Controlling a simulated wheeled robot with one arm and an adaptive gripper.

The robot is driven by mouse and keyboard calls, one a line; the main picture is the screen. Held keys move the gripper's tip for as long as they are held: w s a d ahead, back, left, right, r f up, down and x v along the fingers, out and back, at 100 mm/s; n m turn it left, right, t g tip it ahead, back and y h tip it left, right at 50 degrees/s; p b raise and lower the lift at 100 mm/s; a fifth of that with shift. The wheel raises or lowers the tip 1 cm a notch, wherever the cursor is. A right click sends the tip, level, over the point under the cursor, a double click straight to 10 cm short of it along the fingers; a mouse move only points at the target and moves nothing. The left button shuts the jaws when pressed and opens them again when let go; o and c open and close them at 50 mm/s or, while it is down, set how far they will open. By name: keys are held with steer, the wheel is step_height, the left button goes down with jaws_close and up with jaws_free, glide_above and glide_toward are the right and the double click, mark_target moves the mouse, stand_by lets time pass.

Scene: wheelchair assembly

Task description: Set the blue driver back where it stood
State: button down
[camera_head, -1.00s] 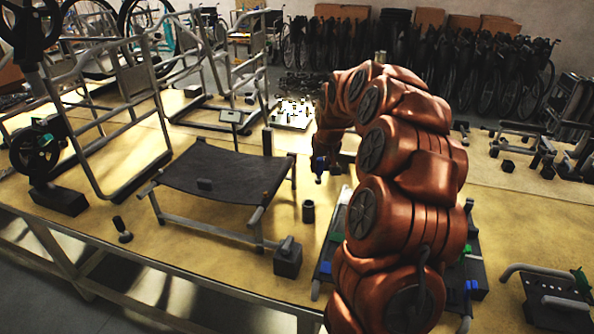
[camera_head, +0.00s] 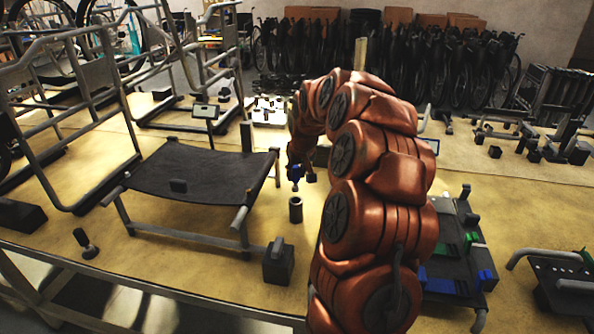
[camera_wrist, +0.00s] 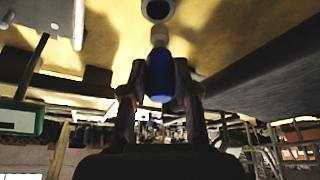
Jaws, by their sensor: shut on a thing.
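The blue driver (camera_wrist: 159,76) is between the two fingers of my gripper (camera_wrist: 160,88) in the wrist view, with a pale tip pointing away from the palm. In the head view the driver (camera_head: 295,173) shows as a small blue spot below my gripper (camera_head: 298,168), which is partly hidden by my arm. A dark round cup with an open top (camera_head: 296,209) stands upright on the table just below the driver. In the wrist view the cup's opening (camera_wrist: 157,10) lies at the top, beyond the driver's tip. The driver is apart from the cup.
A black seat on a grey frame (camera_head: 195,172) stands left of the cup. A dark block (camera_head: 278,265) sits in front of it. Bare yellow tabletop (camera_head: 262,208) surrounds the cup.

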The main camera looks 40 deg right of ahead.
mark_target(297, 189)
steer(key=shift+s+f, duration=0.1)
steer(key=shift+f, duration=2.75)
steer(key=shift+f+b, duration=0.55)
steer(key=c, duration=0.8)
jaws_free()
steer(key=shift+r, duration=0.1)
